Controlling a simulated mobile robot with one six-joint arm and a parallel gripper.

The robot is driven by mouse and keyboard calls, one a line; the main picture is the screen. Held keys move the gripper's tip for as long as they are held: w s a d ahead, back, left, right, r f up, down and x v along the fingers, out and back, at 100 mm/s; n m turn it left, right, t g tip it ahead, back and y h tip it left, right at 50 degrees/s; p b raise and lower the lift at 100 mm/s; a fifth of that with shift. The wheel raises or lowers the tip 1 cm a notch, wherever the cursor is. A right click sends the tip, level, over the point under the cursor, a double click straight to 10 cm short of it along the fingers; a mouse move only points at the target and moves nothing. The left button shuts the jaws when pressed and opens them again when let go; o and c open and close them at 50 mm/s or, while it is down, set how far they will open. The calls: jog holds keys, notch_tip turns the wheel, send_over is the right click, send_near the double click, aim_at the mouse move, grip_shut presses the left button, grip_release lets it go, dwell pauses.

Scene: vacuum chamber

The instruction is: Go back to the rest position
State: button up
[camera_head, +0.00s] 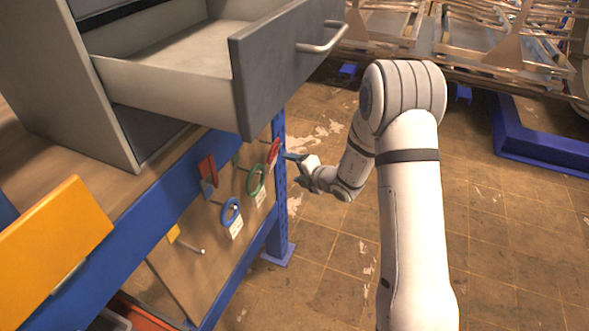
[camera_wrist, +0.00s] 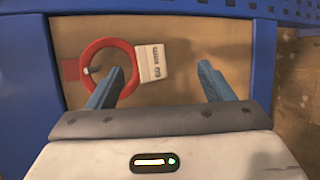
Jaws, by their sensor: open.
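My gripper (camera_wrist: 160,88) is open, its two blue fingers apart with nothing between them. In the wrist view a red ring (camera_wrist: 84,55) with a white label (camera_wrist: 150,62) hangs on a peg on the board, beyond the left finger, which overlaps the ring's lower right edge in the picture. Whether they touch I cannot tell. In the head view my gripper (camera_head: 291,157) is at the right end of the board, close to the red ring (camera_head: 273,152). My arm reaches in from the lower right.
Left of it on the board hang a green ring (camera_head: 256,180) and a blue ring (camera_head: 231,211). Above, a grey drawer (camera_head: 285,75) stands open. A blue post (camera_head: 279,200) borders the board. An orange panel (camera_head: 50,240) is at left. Floor (camera_head: 310,270) is clear below the arm.

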jog(key=s+d+r+n+g+p, duration=0.1)
jog(key=s+r+n+g, duration=0.3)
jog(key=s+r+n, duration=0.55)
jog(key=s+d+r+n+g+p, duration=0.1)
jog(key=s+r+n+g, duration=0.35)
jog(key=s+n, duration=0.75)
jog(key=s+d+r+n+h, duration=0.3)
jog(key=s+d+n, duration=0.3)
jog(key=d+n, duration=0.2)
jog(key=s+d+r+n+t+h+p, duration=0.1)
jog(key=s+d+r+n+h, duration=0.3)
jog(key=n, duration=0.9)
jog(key=shift+s+d+h, duration=1.1)
jog(key=shift+d+h, duration=0.2)
jog(key=shift+d, duration=0.95)
jog(key=shift+r+n+t, duration=0.1)
jog(key=shift+n+t, duration=0.15)
jog(key=shift+c, duration=0.2)
